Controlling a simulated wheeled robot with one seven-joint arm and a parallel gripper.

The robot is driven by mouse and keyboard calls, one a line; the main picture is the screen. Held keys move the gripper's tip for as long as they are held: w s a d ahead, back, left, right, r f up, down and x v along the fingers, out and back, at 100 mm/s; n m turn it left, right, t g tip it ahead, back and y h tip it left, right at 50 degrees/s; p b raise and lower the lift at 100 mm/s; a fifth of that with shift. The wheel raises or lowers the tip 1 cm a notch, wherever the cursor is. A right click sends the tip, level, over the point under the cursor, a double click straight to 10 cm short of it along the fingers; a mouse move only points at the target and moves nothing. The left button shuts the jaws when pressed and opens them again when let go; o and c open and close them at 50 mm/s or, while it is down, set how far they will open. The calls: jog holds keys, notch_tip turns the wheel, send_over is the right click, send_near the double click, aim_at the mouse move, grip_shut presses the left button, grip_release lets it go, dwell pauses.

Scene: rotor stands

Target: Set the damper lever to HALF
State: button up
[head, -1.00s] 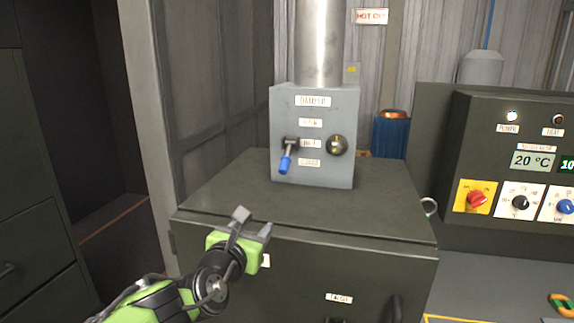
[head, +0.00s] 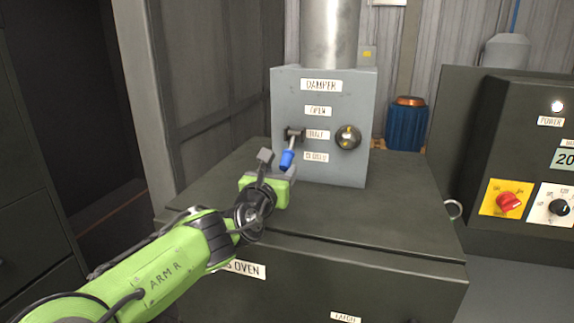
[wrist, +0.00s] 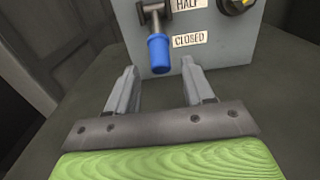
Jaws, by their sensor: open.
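The damper box (head: 345,105) is a grey box on top of the oven with labels OPEN, HALF and CLOSED from top to bottom. Its damper lever (head: 287,159) has a blue grip and hangs tilted downward from a pivot beside the HALF label (head: 317,134); the grip's end is at about the height of the CLOSED label (head: 316,156). My gripper (head: 278,165) is open and empty, just in front of and below the lever. In the wrist view the blue grip (wrist: 159,54) lies ahead of and between the two fingers (wrist: 160,88), apart from them.
A round dark knob (head: 347,137) sits on the box right of the lever. A metal pipe (head: 329,35) rises from the box. The oven top (head: 400,200) is clear around it. A control panel (head: 520,150) stands at the right, and a blue container (head: 406,125) behind.

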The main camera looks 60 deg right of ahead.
aim_at(283, 166)
jog(key=d, duration=0.4)
jog(key=w+d, duration=0.1)
jog(key=d, duration=0.1)
jog(key=shift+a, duration=0.1)
grip_shut()
